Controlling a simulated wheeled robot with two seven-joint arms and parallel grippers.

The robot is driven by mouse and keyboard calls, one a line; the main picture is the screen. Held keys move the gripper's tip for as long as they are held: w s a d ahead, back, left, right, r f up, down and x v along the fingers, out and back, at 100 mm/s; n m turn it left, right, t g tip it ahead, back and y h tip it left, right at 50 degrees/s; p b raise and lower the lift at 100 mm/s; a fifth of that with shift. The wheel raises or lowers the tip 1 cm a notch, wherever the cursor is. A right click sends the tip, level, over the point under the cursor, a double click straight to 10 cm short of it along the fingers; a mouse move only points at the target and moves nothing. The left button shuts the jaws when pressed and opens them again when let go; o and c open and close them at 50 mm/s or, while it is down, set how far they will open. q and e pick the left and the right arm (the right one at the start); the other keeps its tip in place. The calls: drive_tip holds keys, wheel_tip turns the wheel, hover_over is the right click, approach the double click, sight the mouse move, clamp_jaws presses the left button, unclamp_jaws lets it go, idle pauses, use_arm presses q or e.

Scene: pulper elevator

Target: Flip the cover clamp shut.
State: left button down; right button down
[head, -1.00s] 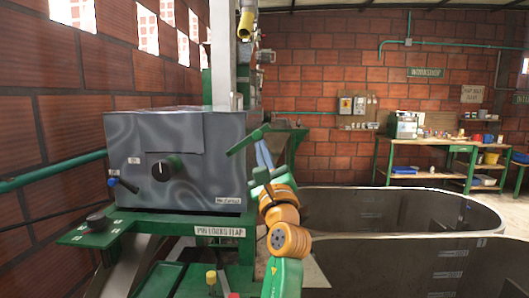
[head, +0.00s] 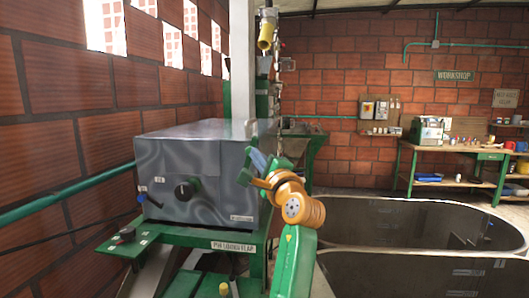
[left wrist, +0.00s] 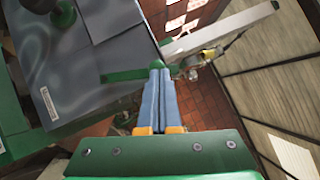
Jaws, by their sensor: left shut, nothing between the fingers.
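The grey metal pulper cover (head: 190,170) fills the left of the head view, with a black knob on its front. A green clamp lever (head: 247,156) is at its right side. In the left wrist view the lever (left wrist: 125,75) runs from the cover's edge to behind my fingertips, and a round green end shows just beyond them. My left gripper (head: 258,160) is shut and empty, its blue fingers beside the lever; it also shows in the left wrist view (left wrist: 156,78). I cannot tell whether the fingertips touch the lever. My right gripper is not in view.
A green frame with a labelled ledge (head: 232,246) stands under the cover. A pale upright post (head: 242,70) rises behind it. Large dark tanks (head: 400,225) lie to the right. A workbench (head: 450,153) stands by the far brick wall.

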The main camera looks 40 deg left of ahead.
use_arm(q)
drive_tip(key=shift+s+a+r+p, duration=0.2)
drive_tip(key=shift+a+p, duration=0.05)
drive_tip(key=shift+a, duration=0.1)
drive_tip(key=shift+s+a+r+p, duration=0.15)
drive_tip(key=shift+s+a+p, duration=0.1)
drive_tip(key=shift+a, duration=0.2)
